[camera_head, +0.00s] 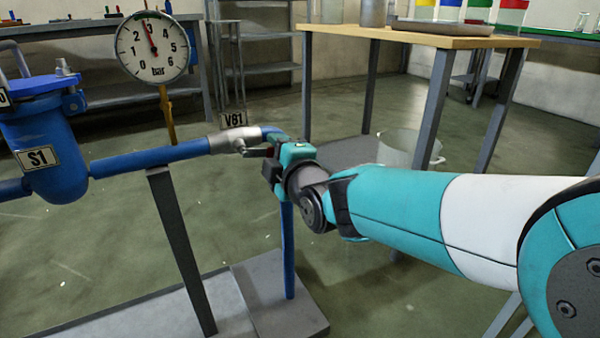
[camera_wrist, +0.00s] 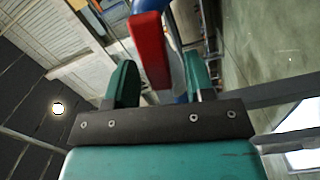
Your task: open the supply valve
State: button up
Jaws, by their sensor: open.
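The valve (camera_head: 233,139) is a silvery fitting on the blue pipe in the head view, with a tag reading V81 (camera_head: 235,119) above it. My gripper (camera_head: 267,160) is at the valve's right end and hides part of it there. In the wrist view a red lever handle (camera_wrist: 150,50) stands between the two green fingers of my gripper (camera_wrist: 158,62). The fingers are open, with a visible gap on the right side of the handle. Whether the left finger touches it I cannot tell.
A round bar gauge (camera_head: 153,47) stands behind the pipe, its needle near 3. A blue strainer tagged S1 (camera_head: 45,135) is at the left. A grey post (camera_head: 182,250) supports the pipe.

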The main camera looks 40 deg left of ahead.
jog(key=p+v, duration=0.3)
jog(key=v, duration=1.3)
jog(key=shift+s+d, duration=0.2)
jog(key=shift+d, duration=0.15)
